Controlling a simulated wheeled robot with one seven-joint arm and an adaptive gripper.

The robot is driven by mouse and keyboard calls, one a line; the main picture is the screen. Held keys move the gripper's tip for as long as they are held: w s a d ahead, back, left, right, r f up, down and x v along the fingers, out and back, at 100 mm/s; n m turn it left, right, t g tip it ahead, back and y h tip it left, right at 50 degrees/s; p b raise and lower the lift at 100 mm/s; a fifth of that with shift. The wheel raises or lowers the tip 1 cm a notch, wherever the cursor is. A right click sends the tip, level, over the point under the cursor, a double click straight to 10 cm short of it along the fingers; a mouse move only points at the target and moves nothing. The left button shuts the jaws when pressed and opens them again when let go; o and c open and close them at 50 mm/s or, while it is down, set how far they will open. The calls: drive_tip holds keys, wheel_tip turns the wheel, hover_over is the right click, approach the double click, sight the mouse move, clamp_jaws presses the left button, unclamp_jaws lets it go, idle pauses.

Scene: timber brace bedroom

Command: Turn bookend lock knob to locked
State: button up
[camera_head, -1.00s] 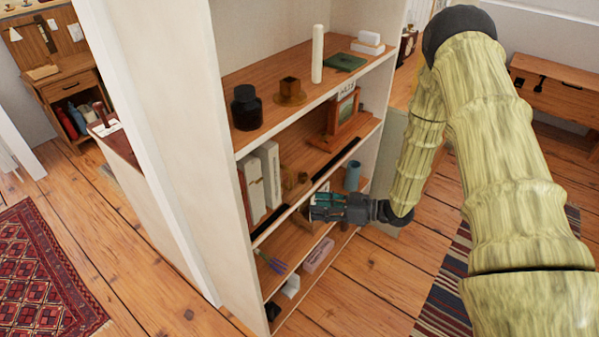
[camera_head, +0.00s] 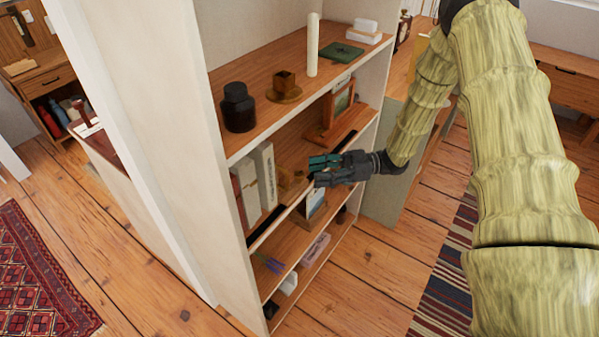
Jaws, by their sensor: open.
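The bookend (camera_head: 287,178) looks like a small brown-gold block at the right end of a short row of white and red books (camera_head: 258,177) on the middle shelf. Its lock knob is too small and too covered to make out, so I cannot tell its setting. My gripper (camera_head: 314,170) is at the front of this shelf, just right of the bookend in the picture. Its teal fingers point left toward the bookend and are open, with nothing seen between them. I cannot tell whether they touch it.
A framed picture on a wooden stand (camera_head: 337,108) stands behind my gripper on the same shelf. The top shelf above holds a dark jar (camera_head: 239,107), a brass holder (camera_head: 285,86) and a white candle (camera_head: 313,45). Lower shelves hold small items.

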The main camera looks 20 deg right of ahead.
sight(300, 173)
drive_tip(key=a, duration=0.5)
drive_tip(key=shift+w+a+f+p, duration=0.15)
drive_tip(key=shift+w+a+p, duration=0.2)
drive_tip(key=shift+w+a, duration=0.05)
drive_tip(key=shift+c, duration=0.2)
drive_tip(key=c, duration=1)
